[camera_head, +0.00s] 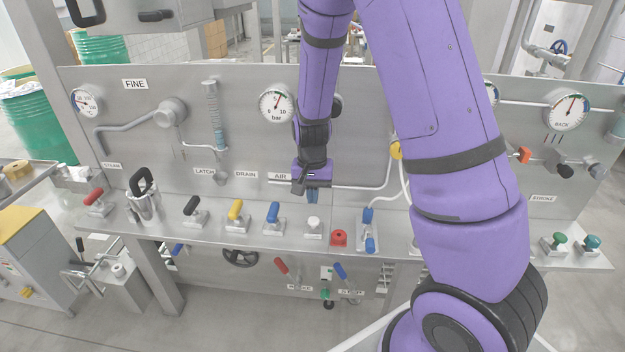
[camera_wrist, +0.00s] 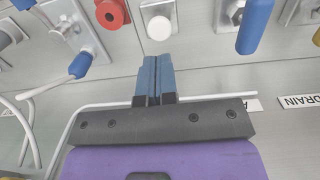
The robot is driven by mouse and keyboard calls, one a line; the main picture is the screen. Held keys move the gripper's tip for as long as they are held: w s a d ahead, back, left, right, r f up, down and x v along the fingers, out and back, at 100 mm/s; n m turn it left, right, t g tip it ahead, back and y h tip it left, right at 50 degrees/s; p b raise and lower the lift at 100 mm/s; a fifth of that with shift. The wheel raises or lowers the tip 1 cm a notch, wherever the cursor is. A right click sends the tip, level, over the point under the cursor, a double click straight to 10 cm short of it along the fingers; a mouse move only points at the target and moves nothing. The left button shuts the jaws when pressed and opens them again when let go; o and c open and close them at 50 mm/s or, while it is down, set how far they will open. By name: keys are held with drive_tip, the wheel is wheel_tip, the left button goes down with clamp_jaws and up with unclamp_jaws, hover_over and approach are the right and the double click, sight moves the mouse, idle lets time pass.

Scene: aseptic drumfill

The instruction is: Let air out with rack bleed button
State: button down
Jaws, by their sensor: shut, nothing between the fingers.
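A white round button (camera_head: 313,221) sits on a small metal plate on the rack's shelf, below the AIR label (camera_head: 279,176). It also shows in the wrist view (camera_wrist: 159,28), just beyond my fingertips. No label reading "bleed" is legible, so I cannot be sure which control is the bleed button. My gripper (camera_head: 312,198) is shut and empty, with its blue fingers together. It hangs above and slightly behind the white button, apart from it as far as I can see. The closed fingertips (camera_wrist: 154,59) point toward the button in the wrist view. A gauge marked bar (camera_head: 276,104) is on the panel.
A blue lever (camera_head: 273,212) stands left of the white button, and a red button (camera_head: 339,238) right of it. Further right is a blue-handled fitting (camera_head: 368,230). Yellow (camera_head: 236,210), black (camera_head: 192,206) and red (camera_head: 94,196) levers line the shelf's left. My arm hides part of the panel.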

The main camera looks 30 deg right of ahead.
sight(314, 219)
drive_tip(key=shift+s+f, duration=0.15)
drive_tip(key=shift+f, duration=2.75)
drive_tip(key=shift+f, duration=0.9)
drive_tip(key=shift+s, duration=0.15)
drive_tip(key=shift+r, duration=0.5)
wheel_tip(314, 219, up, 13)
drive_tip(key=w, duration=0.1)
